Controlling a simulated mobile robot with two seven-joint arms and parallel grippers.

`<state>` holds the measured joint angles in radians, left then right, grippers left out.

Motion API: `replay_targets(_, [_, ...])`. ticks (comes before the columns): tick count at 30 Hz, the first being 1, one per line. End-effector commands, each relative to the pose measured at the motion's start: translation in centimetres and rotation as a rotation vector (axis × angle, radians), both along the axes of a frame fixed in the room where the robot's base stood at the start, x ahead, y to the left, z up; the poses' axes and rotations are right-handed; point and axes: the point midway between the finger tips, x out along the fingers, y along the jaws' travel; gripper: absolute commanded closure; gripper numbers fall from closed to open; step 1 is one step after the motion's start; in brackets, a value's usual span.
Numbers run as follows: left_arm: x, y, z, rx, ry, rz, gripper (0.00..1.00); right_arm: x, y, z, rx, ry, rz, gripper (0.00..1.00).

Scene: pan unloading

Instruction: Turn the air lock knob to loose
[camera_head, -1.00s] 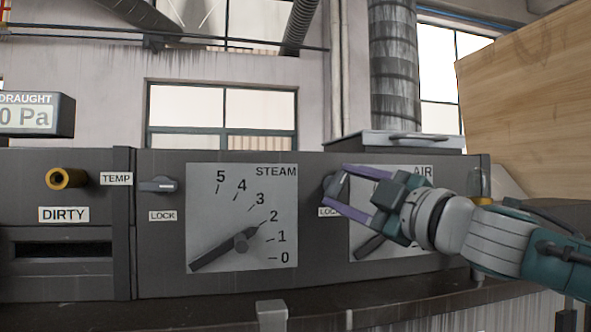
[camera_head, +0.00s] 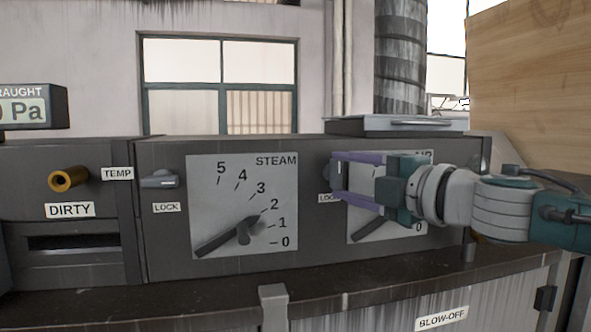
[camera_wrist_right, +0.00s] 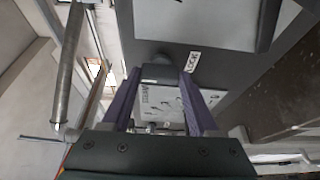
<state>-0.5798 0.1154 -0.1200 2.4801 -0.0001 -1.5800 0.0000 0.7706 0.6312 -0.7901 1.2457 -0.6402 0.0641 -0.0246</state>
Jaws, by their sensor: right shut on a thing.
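The air lock knob (camera_head: 337,176) is a small dark grey knob on the front of the grey panel, left of the AIR dial (camera_head: 368,222). My right gripper (camera_head: 336,177) reaches in from the right and its two purple fingers are shut on this knob, one above and one below. The fingers and hand partly cover the knob, the LOCK label (camera_head: 326,198) and the dial. In the right wrist view the knob (camera_wrist_right: 158,73) sits between the finger ends, beside the LOCK label (camera_wrist_right: 192,61). My left gripper is not in view.
Left of it are the STEAM dial (camera_head: 225,190) with its pointer, the steam lock knob (camera_head: 158,179) and a brass peg (camera_head: 68,179). A ledge (camera_head: 200,295) runs below the panel. A wooden board (camera_head: 530,90) stands at the right. A flat metal box (camera_head: 395,125) lies on top.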

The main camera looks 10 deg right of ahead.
Motion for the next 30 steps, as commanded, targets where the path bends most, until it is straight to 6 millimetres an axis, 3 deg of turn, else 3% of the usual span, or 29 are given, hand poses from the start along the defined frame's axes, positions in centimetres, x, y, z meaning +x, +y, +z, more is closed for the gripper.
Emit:
replay_targets(11, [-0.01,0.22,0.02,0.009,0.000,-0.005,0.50,0.02,-0.05,0.01,-0.009,-0.003,-0.001,0.96])
replay_targets(12, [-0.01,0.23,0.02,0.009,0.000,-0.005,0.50,0.02,-0.05,0.01,-0.009,-0.003,-0.001,0.37])
replay_targets(19, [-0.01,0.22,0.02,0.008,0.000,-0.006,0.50,0.01,-0.03,0.00,-0.007,-0.002,-0.001,0.11])
replay_targets(30, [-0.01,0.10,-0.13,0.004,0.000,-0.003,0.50,-0.43,-0.29,-0.06,-0.007,-0.002,-0.001,0.10])
